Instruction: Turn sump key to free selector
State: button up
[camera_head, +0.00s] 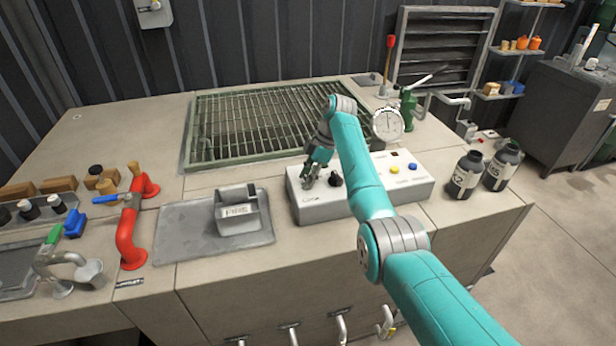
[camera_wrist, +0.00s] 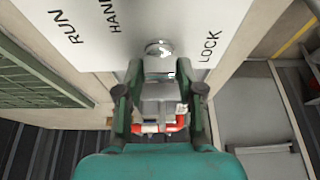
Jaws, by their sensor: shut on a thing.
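A white control box (camera_head: 325,203) stands on the counter, with a black selector knob (camera_head: 335,180) on its top. My gripper (camera_head: 309,184) reaches down to the left end of this box, left of the knob. The panel reads "RUN" and "LOCK", with a third, partly cut-off word.
A yellow button (camera_head: 394,170) and a blue button (camera_head: 413,167) sit on the box's right part. A green grating (camera_head: 245,125) lies behind it, and a round gauge (camera_head: 388,123) stands behind right. Two dark bottles (camera_head: 465,175) stand to the right. A grey tray (camera_head: 185,235) lies left.

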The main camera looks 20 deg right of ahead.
dwell(0.3)
jog(key=o, duration=1.1)
jog(key=shift+o, duration=0.2)
jog(key=v, duration=1.2)
jog(key=shift+s+d+f, duration=0.1)
